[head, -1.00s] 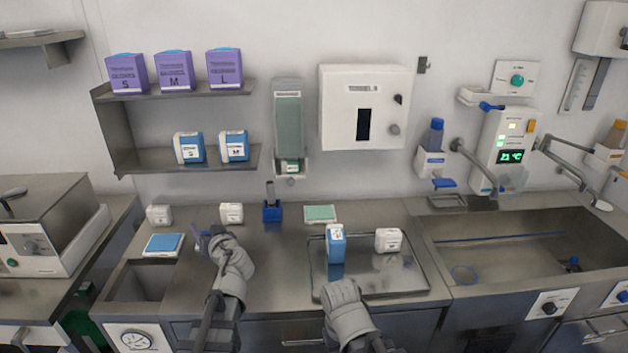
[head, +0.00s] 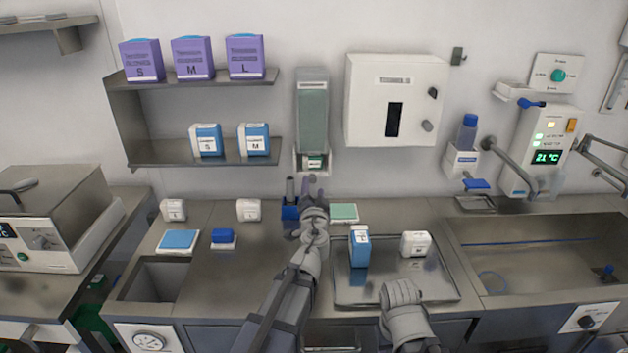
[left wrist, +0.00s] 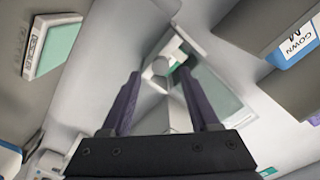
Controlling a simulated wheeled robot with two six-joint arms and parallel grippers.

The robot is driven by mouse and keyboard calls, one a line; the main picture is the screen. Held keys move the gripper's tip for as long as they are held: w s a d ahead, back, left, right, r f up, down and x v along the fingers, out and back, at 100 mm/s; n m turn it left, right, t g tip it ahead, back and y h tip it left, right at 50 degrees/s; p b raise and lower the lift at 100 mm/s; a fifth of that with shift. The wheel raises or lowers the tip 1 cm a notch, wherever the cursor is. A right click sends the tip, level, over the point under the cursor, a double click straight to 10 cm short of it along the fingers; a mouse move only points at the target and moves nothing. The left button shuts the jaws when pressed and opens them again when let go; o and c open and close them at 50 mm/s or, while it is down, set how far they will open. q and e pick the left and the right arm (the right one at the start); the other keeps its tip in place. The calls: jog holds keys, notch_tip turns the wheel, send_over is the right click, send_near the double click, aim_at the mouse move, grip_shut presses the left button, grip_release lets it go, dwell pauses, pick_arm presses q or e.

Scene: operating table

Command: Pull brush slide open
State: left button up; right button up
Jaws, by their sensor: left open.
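The wall dispenser (head: 313,115) has a pale green front, and its small slide with a green label (head: 315,162) is at its bottom end. My left gripper (head: 312,188) is just below the slide, in front of the dispenser. In the left wrist view, the left gripper's dark purple fingers (left wrist: 160,75) are apart, with a whitish knob-like part (left wrist: 161,66) of the dispenser between or just beyond their tips. I cannot tell whether they touch it. The slide appears closed. My right arm shows at lower right, with its fingers hidden.
A blue holder (head: 290,212) stands behind my left wrist, and a green-topped pad (head: 343,212) lies to its right. A metal tray (head: 442,288) holds a blue box (head: 360,247) and a white box (head: 416,244). A shelf (head: 170,155) is at left.

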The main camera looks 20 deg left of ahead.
aim_at(313, 181)
pick_arm(q)
jog(key=x, duration=0.5)
jog(key=shift+w+a, duration=0.1)
jog(key=shift+w, duration=0.1)
jog(key=shift+c, duration=0.3)
grip_shut()
dwell(0.9)
